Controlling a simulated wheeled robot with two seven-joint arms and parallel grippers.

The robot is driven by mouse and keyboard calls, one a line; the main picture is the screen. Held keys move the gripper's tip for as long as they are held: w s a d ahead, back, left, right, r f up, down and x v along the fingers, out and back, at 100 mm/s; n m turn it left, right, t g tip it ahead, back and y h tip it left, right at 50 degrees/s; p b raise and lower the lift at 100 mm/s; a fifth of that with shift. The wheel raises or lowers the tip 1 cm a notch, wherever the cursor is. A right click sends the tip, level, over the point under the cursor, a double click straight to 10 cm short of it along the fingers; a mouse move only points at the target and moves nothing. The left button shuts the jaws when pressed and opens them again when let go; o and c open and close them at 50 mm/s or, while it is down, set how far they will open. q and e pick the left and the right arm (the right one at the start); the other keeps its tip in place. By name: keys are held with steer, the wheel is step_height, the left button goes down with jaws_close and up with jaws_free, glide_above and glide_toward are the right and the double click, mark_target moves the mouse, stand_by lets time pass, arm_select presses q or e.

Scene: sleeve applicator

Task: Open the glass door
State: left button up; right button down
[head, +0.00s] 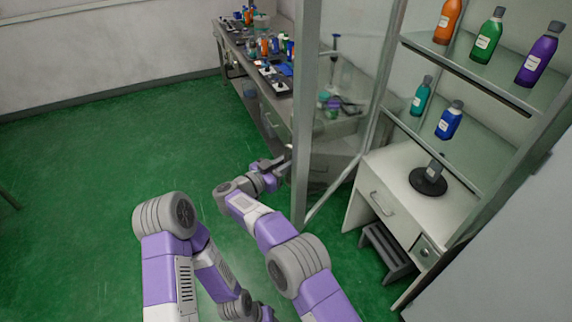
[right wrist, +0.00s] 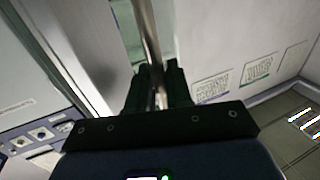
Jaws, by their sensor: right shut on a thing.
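The glass door (head: 345,90) has a grey metal frame and stands swung out at an angle from the shelf cabinet (head: 540,125), whose shelves are uncovered. My right gripper (head: 275,165) is low at the door's free edge in the head view. In the right wrist view its dark fingers (right wrist: 160,88) are shut on a shiny metal bar, the door handle (right wrist: 149,40). The handle is mostly hidden in the head view. My left arm is folded at the bottom of the head view, and its gripper is out of frame.
Several coloured bottles, such as a blue one (head: 449,121), stand on the shelves. A white drawer unit (head: 378,195) and dark step stool (head: 386,252) are below. A cluttered workbench (head: 240,60) stands behind the door.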

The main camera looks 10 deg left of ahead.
steer(key=shift+w+r, duration=0.1)
steer(key=shift+r, duration=0.05)
steer(key=c, duration=1.2)
jaws_free()
steer(key=shift+a, duration=0.1)
